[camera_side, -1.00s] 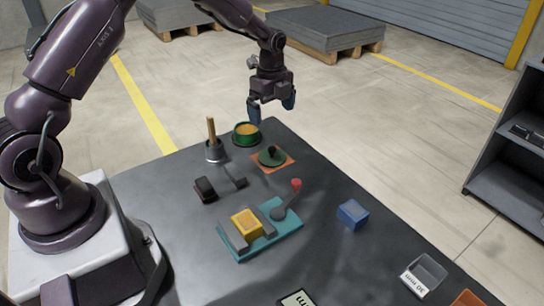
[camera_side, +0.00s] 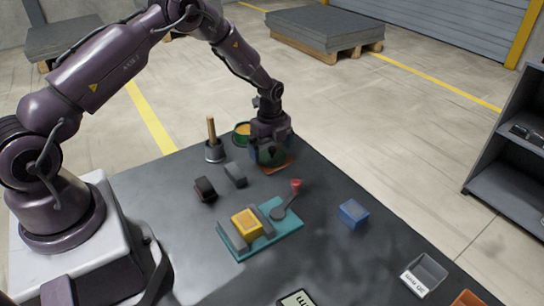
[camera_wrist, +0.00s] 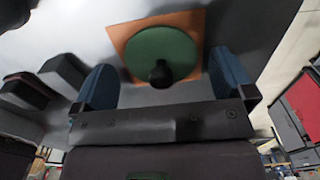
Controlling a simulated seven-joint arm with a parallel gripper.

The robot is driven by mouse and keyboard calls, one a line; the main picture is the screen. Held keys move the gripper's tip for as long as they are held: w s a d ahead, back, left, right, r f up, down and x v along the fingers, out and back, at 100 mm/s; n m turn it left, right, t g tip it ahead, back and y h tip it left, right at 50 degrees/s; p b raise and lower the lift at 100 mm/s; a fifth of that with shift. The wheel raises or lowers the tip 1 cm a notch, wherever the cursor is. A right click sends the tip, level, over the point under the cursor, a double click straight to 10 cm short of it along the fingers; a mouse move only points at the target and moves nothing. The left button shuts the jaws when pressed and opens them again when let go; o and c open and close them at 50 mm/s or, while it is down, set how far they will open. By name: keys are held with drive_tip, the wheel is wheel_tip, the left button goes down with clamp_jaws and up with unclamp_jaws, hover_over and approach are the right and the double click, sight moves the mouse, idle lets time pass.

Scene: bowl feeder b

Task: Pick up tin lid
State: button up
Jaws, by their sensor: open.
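The tin lid (camera_wrist: 163,52) is a round green disc with a black knob. It lies on an orange square mat (camera_wrist: 122,32) near the back of the dark table; the mat's edge also shows in the side view (camera_side: 283,168). My gripper (camera_wrist: 163,85) is open, with its two blue fingers on either side of the lid's knob in the wrist view. In the side view my gripper (camera_side: 270,158) is low over the lid and hides most of it. I cannot tell whether the fingers touch the lid.
A green tin (camera_side: 241,131) stands just behind my gripper. Left of it is a grey pot with a wooden handle (camera_side: 213,140). Dark blocks (camera_side: 205,189) and a teal fixture with a yellow block (camera_side: 246,223) are nearer. A blue box (camera_side: 353,213) stands right.

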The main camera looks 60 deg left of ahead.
drive_tip(key=shift+f, duration=0.75)
drive_tip(key=c, duration=0.8)
drive_tip(key=shift+r, duration=0.1)
